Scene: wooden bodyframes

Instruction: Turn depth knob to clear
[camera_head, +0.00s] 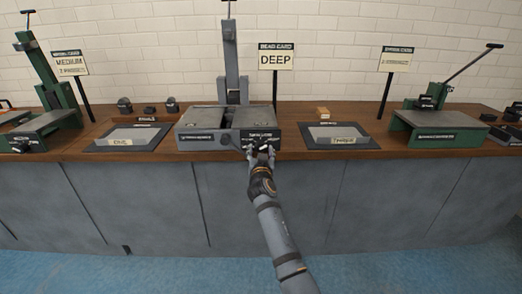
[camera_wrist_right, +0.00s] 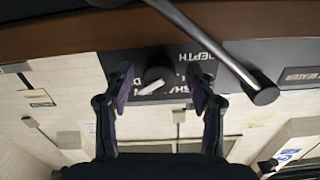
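The round dark depth knob (camera_wrist_right: 155,80) with a white pointer bar is on a dark panel in the right wrist view, where the picture is upside down. "DEPTH" lettering is beside it. My right gripper (camera_wrist_right: 160,92) is open, with one finger on each side of the knob and visible gaps between. In the head view my right gripper (camera_head: 261,155) is at the front right of the grey middle machine (camera_head: 205,138) and hides the knob there. The pointer's setting is too small to read surely. My left gripper is not in view.
A card reading "DEEP" (camera_head: 276,60) stands behind the grey machine. Grey trays (camera_head: 107,146) and (camera_head: 368,144) flank the machine on the wooden counter. Green machines (camera_head: 440,120) stand farther out.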

